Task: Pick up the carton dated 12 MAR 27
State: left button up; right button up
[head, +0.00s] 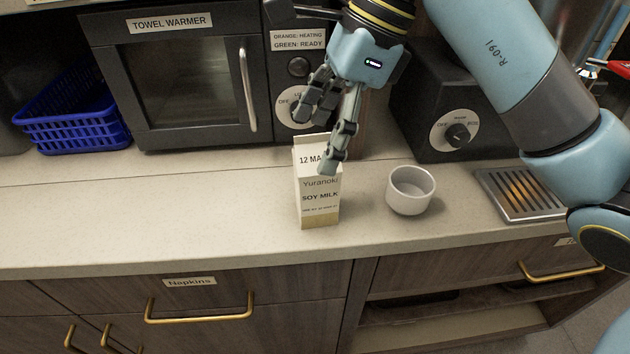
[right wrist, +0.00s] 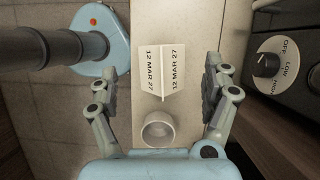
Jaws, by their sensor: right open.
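A white soy milk carton (head: 319,197) stands upright on the counter (head: 170,215). Its sloped top shows "12 MA" in the head view, the rest hidden by a finger. In the right wrist view the carton (right wrist: 164,70) shows "12 MAR 27" on both roof slopes. My right gripper (head: 317,140) is open above the carton. In the right wrist view, the right gripper (right wrist: 160,78) has one finger on each side of the carton, with gaps between. My left gripper is not in view.
A small white cup (head: 411,191) stands right of the carton. Behind are a towel warmer (head: 180,85) and a dark appliance with a knob (head: 457,137). A blue basket (head: 75,125) is at left, a metal grate (head: 520,195) at right. The counter left of the carton is clear.

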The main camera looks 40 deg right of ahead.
aim_at(305, 162)
jog(key=x, duration=0.5)
jog(key=shift+w+a+f+p, duration=0.1)
jog(key=shift+w+f+p, duration=0.05)
jog(key=shift+f+p, duration=0.15)
jog(key=shift+r, duration=0.1)
jog(key=c, duration=1.6)
grip_shut()
jog(key=shift+r, duration=0.1)
